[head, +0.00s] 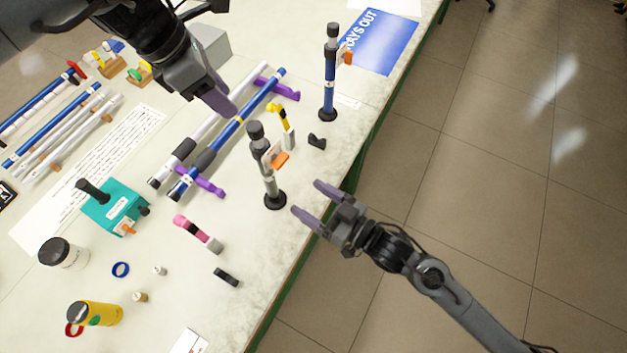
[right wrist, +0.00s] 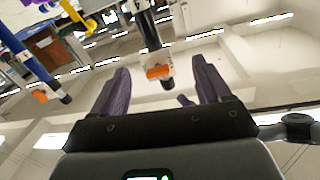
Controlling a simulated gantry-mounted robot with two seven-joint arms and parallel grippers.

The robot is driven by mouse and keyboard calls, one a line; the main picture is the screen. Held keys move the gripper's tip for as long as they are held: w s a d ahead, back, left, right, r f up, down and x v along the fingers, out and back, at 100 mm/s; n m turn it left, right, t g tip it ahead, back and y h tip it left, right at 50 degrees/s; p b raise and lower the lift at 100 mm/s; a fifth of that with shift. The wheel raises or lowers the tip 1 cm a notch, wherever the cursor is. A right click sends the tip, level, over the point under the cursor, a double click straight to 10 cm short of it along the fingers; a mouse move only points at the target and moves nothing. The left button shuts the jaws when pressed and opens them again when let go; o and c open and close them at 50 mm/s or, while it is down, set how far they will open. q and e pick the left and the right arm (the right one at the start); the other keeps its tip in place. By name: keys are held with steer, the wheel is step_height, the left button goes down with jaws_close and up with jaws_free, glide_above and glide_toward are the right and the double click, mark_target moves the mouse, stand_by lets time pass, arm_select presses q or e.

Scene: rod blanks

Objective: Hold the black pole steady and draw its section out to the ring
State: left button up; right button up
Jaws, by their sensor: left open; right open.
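A short upright pole (head: 268,178) stands on a round black base near the table's front edge. It has a dark top, a pale lower tube and an orange clamp lever (head: 279,158). No ring mark on it is clear to me. My right gripper (head: 306,197) is open and empty, just right of the pole and apart from it. In the right wrist view the pole (right wrist: 148,30) and its orange lever (right wrist: 158,72) show beyond and between my fingers. My left gripper (head: 222,104) is open above the lying poles, up and left of the upright pole; its fingers overlap in view.
A blue upright pole (head: 329,92) stands farther back. A white pole (head: 206,125) and a blue pole (head: 243,118) lie on purple rests (head: 207,183). A yellow-topped piece (head: 284,122) and a small black piece (head: 317,141) sit close to the upright pole.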

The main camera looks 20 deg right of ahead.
mark_target(273, 159)
steer(key=shift+n, duration=0.9)
steer(key=w+a+r, duration=0.1)
steer(key=w+a, duration=0.1)
steer(key=w, duration=0.1)
steer(key=w+a+r, duration=0.1)
steer(key=w+a, duration=0.1)
steer(key=w, duration=0.2)
steer(key=w+a+r, duration=0.1)
steer(key=w+a, duration=0.1)
steer(key=w, duration=0.2)
steer(key=shift+a, duration=0.2)
steer(key=shift+c, duration=0.2)
